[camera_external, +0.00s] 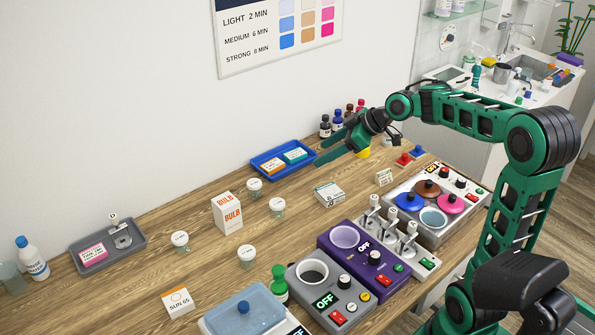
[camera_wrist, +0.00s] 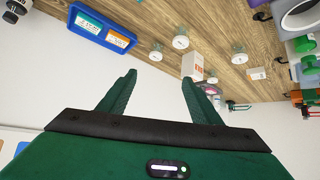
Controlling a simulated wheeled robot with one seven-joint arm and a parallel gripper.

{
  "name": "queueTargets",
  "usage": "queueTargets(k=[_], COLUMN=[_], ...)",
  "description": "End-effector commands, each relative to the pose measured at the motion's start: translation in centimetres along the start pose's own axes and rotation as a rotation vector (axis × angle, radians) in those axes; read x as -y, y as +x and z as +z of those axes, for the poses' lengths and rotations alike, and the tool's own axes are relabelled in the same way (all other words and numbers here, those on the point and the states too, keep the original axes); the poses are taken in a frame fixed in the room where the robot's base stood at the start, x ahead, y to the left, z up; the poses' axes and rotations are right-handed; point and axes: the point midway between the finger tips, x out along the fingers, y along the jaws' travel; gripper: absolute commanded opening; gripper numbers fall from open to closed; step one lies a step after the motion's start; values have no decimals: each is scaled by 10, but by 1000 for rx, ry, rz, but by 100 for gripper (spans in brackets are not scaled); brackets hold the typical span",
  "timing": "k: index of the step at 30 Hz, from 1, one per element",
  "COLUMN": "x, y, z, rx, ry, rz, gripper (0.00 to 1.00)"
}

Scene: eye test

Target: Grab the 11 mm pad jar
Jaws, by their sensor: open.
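Several small clear jars with white lids stand on the wooden counter. In the external view, one jar (camera_external: 254,188) is near the blue tray, another jar (camera_external: 277,207) is right of the bulb box, a third jar (camera_external: 180,241) is at left, and another jar (camera_external: 247,256) is nearer the front. The lid print is too small to tell which is the 11 mm pad jar. My gripper (camera_external: 325,150) is open and empty, raised above the counter's back right. In the wrist view, jars (camera_wrist: 181,42) (camera_wrist: 156,54) show beyond my open fingers (camera_wrist: 159,78).
The bulb box (camera_external: 227,213) stands among the jars. A grey tray (camera_external: 75,255) is at far left. Dark bottles (camera_external: 325,126) stand at the wall. Devices, including a purple unit (camera_external: 374,280), line the front edge.

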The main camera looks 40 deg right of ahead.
Motion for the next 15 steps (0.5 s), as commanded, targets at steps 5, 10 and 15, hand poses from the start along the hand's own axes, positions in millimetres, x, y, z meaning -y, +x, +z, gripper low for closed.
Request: queueTargets(k=[5,10,15], x=[16,31,37], y=[22,32,64], z=[-37,-68,-41], rx=[-154,-292,-317], ry=[-50,-75,-72], rz=[-88,-159,-176], gripper=[58,58,58])
